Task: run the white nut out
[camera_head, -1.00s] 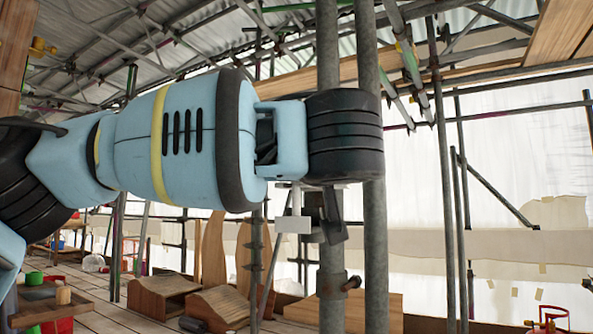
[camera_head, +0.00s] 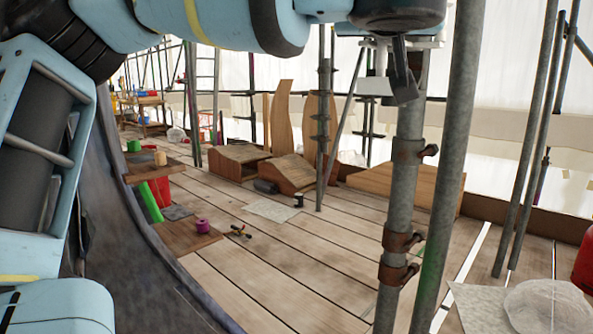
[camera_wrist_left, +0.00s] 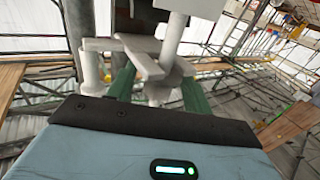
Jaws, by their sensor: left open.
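In the left wrist view white parts stand in front of my left gripper (camera_wrist_left: 157,88): an upright white rod and a white cross-armed piece, which looks like the white nut (camera_wrist_left: 148,62). Its arms lie between and across my two dark green fingers, which are apart. I cannot tell whether the fingers touch it. In the head view my left arm crosses the top, and one dark finger of the left gripper (camera_head: 403,72) hangs beside a white block (camera_head: 375,86). The other finger is not clear there. My right gripper is not seen.
Grey scaffold poles (camera_head: 402,180) with rusty clamps (camera_head: 405,242) stand just below and beside the left gripper.

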